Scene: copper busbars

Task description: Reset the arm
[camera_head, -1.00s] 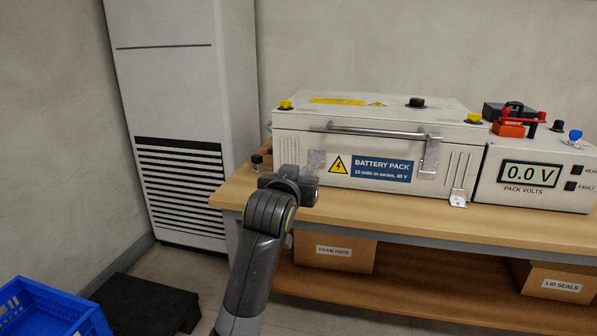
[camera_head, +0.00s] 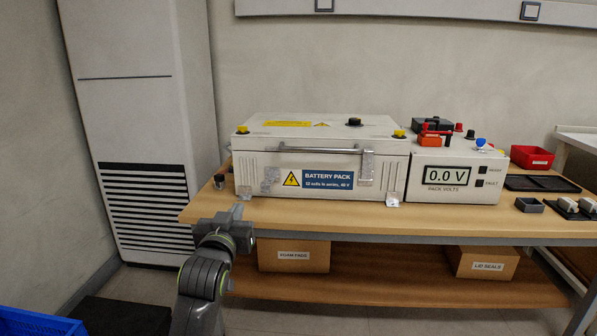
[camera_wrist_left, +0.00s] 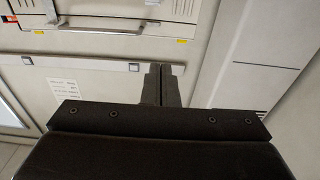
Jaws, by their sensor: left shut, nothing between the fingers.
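My left gripper (camera_head: 238,213) is at the front left of the workbench in the head view, near the bench's left end. It points toward the battery pack (camera_head: 318,165) and is apart from its front face. In the left wrist view the two fingers (camera_wrist_left: 161,84) are together with nothing between them. The battery pack is a closed white case with a front handle, latches and a blue label. My right gripper does not show in either view.
The wooden workbench (camera_head: 420,222) also carries a meter box (camera_head: 447,176) reading 0.0 V, a red bin (camera_head: 532,157) and dark trays. Cardboard boxes, including one marked LID SEALS (camera_head: 486,263), sit on the lower shelf. A tall white cabinet (camera_head: 140,120) stands left. A blue crate (camera_head: 38,324) is at lower left.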

